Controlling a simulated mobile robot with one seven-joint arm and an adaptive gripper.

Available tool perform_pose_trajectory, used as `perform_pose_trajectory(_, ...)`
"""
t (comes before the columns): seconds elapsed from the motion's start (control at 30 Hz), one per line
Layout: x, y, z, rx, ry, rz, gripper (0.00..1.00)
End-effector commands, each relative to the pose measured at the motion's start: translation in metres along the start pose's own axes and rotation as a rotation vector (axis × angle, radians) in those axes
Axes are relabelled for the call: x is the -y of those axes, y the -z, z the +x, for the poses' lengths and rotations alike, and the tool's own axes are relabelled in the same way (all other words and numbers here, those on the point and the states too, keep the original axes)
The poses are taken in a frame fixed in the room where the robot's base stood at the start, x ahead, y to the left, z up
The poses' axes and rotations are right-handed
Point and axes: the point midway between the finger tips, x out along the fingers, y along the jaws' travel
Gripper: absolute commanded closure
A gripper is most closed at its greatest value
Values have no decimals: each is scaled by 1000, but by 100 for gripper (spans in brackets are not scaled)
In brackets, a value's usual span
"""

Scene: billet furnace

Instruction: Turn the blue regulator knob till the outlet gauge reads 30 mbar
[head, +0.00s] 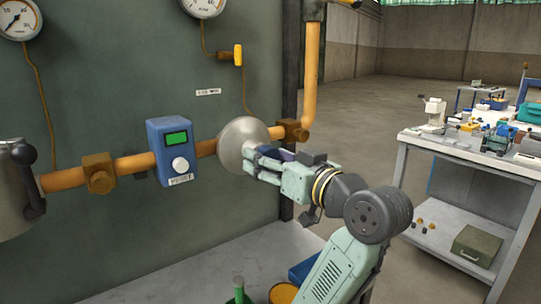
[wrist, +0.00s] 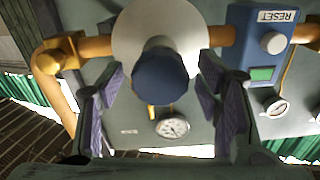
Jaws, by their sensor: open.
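The blue regulator knob (wrist: 160,76) faces the wrist camera, in front of the pale round regulator body (wrist: 130,30). My gripper (wrist: 160,80) is open, with one dark finger on each side of the knob and gaps between. In the head view my gripper (head: 264,158) is at the front of the silver regulator disc (head: 236,150), and it largely hides the knob. The likely outlet gauge (head: 203,5) is cut off at the top edge; it shows whole in the wrist view (wrist: 172,126), too small and tilted to read.
A blue box (head: 173,150) with a green display and white button sits on the orange pipe (head: 130,167) left of the regulator. Another gauge (head: 18,18) is at upper left. A cluttered workbench (head: 455,148) stands at right, with open floor behind.

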Motion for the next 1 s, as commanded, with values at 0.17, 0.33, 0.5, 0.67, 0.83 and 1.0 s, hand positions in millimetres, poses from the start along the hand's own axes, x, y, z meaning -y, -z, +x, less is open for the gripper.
perform_pose_trajectory(0.17, 0, 0, 1, 0, 0, 0, 41)
perform_pose_trajectory(0.33, 0, 0, 1, 0, 1, 0, 48)
perform_pose_trajectory(0.5, 0, 0, 1, 0, 1, 0, 59)
perform_pose_trajectory(0.67, 0, 0, 1, 0, 1, 0, 70)
perform_pose_trajectory(0.83, 0, 0, 1, -1, 1, 0, 81)
perform_pose_trajectory(1.0, 0, 0, 1, -1, 1, 0, 89)
